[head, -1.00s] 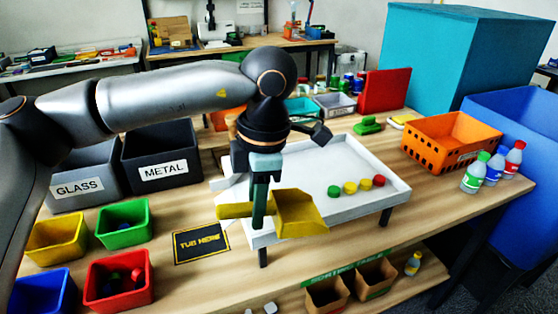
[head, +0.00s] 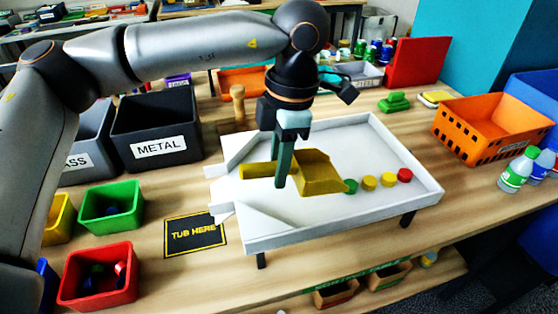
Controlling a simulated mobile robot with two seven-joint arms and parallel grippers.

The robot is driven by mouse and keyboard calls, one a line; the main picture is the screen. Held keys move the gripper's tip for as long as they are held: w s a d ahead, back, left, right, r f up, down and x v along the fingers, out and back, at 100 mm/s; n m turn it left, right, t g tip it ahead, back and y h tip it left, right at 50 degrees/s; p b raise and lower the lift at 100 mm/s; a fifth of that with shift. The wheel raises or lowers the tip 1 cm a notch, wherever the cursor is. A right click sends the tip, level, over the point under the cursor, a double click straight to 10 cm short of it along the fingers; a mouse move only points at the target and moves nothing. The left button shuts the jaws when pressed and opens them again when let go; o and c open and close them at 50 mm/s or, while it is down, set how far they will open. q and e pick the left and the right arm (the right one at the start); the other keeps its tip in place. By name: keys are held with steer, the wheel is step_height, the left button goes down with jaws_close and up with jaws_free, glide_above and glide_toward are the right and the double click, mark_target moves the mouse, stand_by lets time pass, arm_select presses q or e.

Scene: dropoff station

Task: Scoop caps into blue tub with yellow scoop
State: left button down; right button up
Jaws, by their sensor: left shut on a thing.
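My left gripper (head: 283,168) is shut on the handle of the yellow scoop (head: 318,173). The scoop is over the white tray (head: 415,180), its open pan facing right. A row of caps lies in the tray just right of the pan: a green cap (head: 350,186), a yellow cap (head: 368,183), another yellow cap (head: 387,180) and a red cap (head: 404,175). The green cap is at the scoop's front edge; I cannot tell if they touch. The blue tub (head: 48,290) is at the lower left, mostly hidden by my arm. My right gripper is not in view.
The "TUB HERE" mat (head: 195,247) is bare, left of the tray. A red tub (head: 125,285), green tub (head: 130,215) and yellow tub (head: 58,222) stand left. The METAL bin (head: 155,125) is behind. An orange crate (head: 480,130) and bottles (head: 517,170) stand right.

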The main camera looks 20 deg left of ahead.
arm_select(q)
steer(key=shift+f, duration=0.55)
steer(key=shift+f+b, duration=1.1)
steer(key=shift+f, duration=0.2)
steer(key=shift+f+b, duration=0.3)
steer(key=shift+f, duration=0.25)
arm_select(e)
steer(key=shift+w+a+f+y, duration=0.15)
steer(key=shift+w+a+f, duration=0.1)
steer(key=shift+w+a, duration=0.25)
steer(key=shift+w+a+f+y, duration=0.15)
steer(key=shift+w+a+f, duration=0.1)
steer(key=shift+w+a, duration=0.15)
arm_select(q)
steer(key=shift+w, duration=0.1)
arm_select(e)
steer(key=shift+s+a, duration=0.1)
